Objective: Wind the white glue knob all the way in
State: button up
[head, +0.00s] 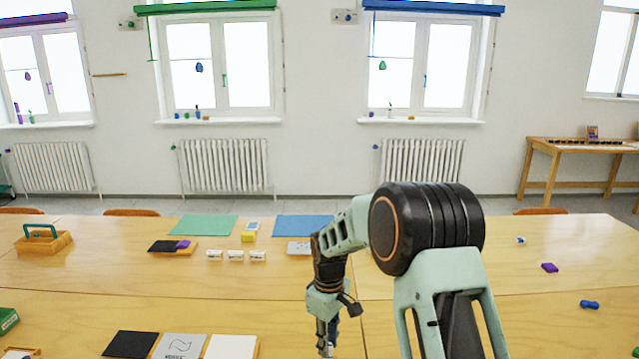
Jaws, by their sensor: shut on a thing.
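My gripper (327,346) points down at the bottom edge of the head view, over the near part of the table. It is shut on a small white thing (329,351), which looks like the white glue. Only a sliver of this thing shows between and below the fingers. Its knob cannot be made out, and the picture's lower edge cuts off what lies below.
Farther back are three white blocks (236,255), green (203,225) and blue (303,226) mats.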

jog(key=n+p, duration=0.1)
jog(key=n, duration=0.4)
jog(key=shift+n+p, duration=0.3)
jog(key=shift+n, duration=0.1)
jog(key=shift+n+p, duration=0.95)
jog(key=shift+n, duration=1.85)
jog(key=o, duration=1.6)
jog(key=shift+c, duration=0.2)
